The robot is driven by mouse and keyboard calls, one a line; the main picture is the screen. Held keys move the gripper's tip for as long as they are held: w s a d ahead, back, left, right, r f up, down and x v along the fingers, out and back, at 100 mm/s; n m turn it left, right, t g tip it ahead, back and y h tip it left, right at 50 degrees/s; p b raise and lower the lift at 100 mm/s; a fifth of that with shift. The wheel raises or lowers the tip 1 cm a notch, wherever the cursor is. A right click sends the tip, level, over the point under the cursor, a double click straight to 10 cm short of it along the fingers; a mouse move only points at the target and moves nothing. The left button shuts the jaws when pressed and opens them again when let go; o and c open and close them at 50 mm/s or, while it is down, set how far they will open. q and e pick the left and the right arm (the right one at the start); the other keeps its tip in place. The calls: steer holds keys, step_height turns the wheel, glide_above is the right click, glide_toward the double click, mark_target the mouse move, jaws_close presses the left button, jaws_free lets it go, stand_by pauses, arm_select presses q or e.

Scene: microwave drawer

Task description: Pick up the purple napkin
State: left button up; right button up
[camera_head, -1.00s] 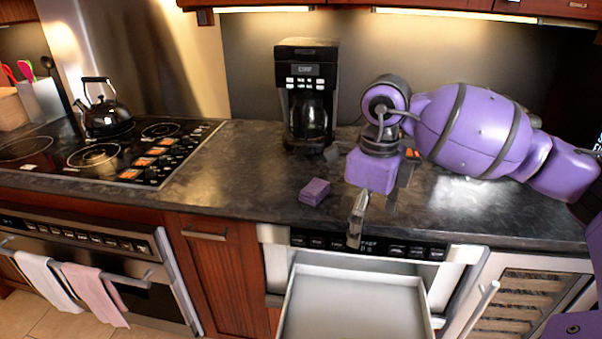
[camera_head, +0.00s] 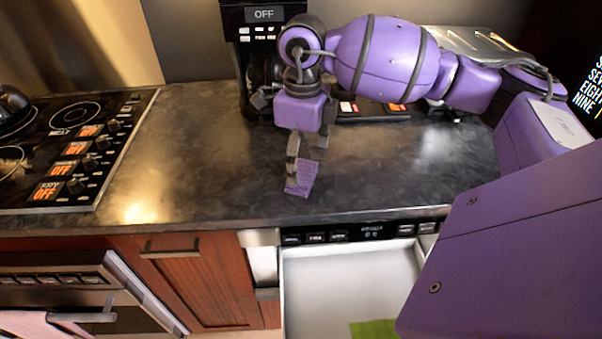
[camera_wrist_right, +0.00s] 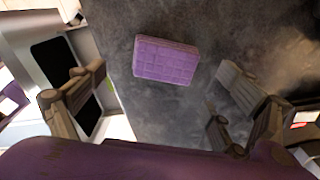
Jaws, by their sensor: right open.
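The purple napkin (camera_head: 302,180) is a small folded block lying on the dark counter, near its front edge. In the right wrist view the napkin (camera_wrist_right: 166,60) lies flat, beyond and between my spread fingers. My right gripper (camera_head: 297,160) is over the counter right at the napkin, pointing down, its fingers partly covering it. In the right wrist view my right gripper (camera_wrist_right: 160,85) is open, with nothing between its fingers. Contact with the napkin cannot be told. My left gripper is not in view.
An open drawer (camera_head: 330,290) with a green item (camera_head: 374,328) inside is below the counter's front edge. A coffee maker (camera_head: 262,40) stands behind my right arm. A cooktop (camera_head: 70,150) is at the left. The counter (camera_head: 190,150) between is clear.

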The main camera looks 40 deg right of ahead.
mark_target(302, 171)
steer(key=f, duration=0.4)
steer(key=shift+w+d+f, duration=0.15)
steer(key=shift+w, duration=0.1)
steer(key=shift+c, duration=0.5)
steer(key=c, duration=1)
